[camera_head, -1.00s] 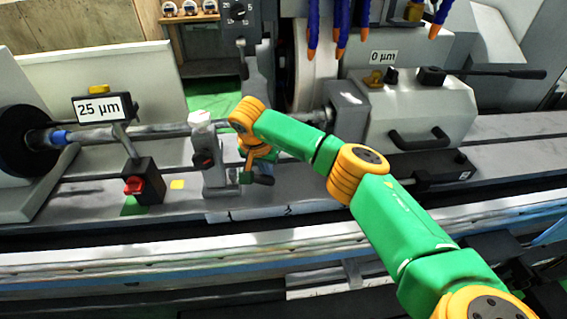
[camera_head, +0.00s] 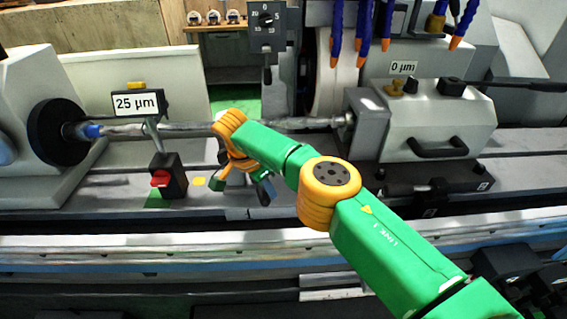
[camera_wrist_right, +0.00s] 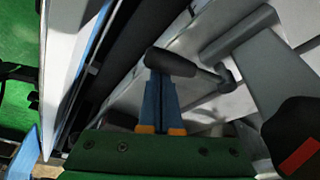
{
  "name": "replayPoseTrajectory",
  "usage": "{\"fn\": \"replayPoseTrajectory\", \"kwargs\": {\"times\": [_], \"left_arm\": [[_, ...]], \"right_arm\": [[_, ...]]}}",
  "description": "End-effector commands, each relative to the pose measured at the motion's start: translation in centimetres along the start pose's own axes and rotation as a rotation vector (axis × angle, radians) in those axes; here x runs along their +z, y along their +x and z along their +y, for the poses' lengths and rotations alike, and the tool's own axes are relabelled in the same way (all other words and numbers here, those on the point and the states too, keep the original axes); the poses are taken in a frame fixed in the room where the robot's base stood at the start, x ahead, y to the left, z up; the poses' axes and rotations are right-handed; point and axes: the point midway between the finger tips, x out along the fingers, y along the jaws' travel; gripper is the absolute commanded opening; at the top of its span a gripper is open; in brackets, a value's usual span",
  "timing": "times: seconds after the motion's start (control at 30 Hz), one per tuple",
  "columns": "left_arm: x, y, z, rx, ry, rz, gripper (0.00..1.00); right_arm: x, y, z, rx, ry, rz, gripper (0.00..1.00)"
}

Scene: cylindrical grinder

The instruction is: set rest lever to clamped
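The black-handled lever (camera_wrist_right: 170,62) shows in the right wrist view, on a thin grey shaft that runs to the right. My right gripper (camera_wrist_right: 162,78) has its two blue fingers close together, with the tips at the handle. The handle lies across the tips, not visibly between them; whether they touch cannot be told. In the head view my right arm reaches in from the lower right to the rest area, and its links and wrist hide most of the rest and lever. My left gripper is not in view.
A grey bar (camera_wrist_right: 260,65) and a black part with a red patch (camera_wrist_right: 292,132) lie right of my gripper. The tailstock (camera_head: 437,112) with a 0 µm label stands to the right.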

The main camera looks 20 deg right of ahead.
Motion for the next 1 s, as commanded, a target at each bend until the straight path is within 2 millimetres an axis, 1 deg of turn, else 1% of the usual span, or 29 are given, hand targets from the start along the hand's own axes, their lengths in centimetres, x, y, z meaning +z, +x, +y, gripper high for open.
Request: {"fn": "replayPoseTrajectory", "kwargs": {"times": [0.33, 1.0], "left_arm": [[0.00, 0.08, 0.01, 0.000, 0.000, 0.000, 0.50], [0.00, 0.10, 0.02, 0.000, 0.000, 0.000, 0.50]], "right_arm": [[0.85, -0.26, -0.14, 0.000, -0.002, -0.001, 0.00], [1.13, -0.33, -0.23, -0.001, -0.004, -0.004, 0.00]]}}
